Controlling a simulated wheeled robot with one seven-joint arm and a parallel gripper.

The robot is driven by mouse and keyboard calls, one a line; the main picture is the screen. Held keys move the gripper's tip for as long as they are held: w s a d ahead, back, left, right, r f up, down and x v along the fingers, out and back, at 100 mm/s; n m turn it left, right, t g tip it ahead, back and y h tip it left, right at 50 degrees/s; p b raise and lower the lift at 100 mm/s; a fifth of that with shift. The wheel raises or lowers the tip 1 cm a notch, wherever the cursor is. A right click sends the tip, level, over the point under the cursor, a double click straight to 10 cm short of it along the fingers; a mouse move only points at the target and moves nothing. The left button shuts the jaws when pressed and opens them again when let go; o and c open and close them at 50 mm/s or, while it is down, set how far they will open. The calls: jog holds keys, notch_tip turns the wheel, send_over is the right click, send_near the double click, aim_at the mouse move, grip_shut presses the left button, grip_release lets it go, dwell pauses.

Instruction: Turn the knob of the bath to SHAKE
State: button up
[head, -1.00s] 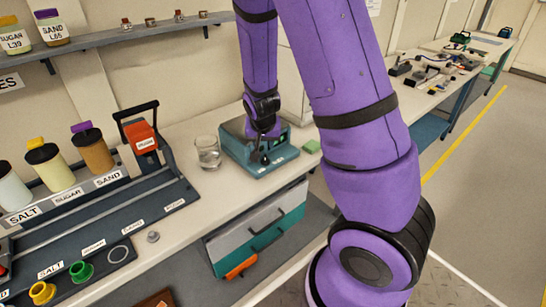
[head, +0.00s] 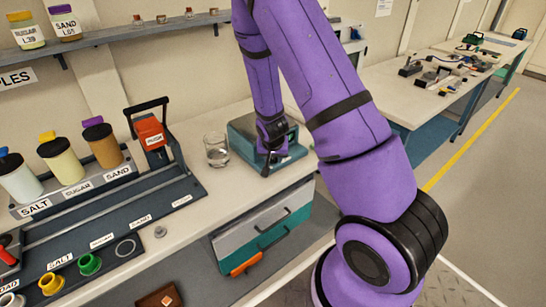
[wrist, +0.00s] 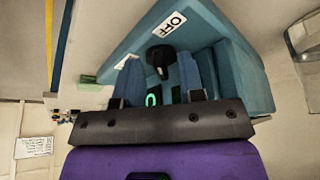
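The bath is a teal box on the bench, partly behind my arm in the head view (head: 243,134); the wrist view shows it close up (wrist: 238,72). Its black knob (wrist: 160,57) sits on the panel, with a white OFF label (wrist: 174,23) nearby. I cannot see a SHAKE label. My gripper (wrist: 158,66) is open, its two bluish fingers apart, with the knob between or just beyond their tips; contact is unclear. A green lit display (wrist: 152,99) shows between the fingers. In the head view my gripper (head: 268,160) is at the front of the bath and hides the knob.
A glass beaker (head: 216,150) stands just left of the bath. A green block (wrist: 88,79) lies beside the bath in the wrist view. A drawer unit (head: 262,232) is below the bench. A dark rack with labelled jars (head: 65,160) fills the left.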

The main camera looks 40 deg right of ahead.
jog(key=shift+f, duration=0.15)
grip_shut()
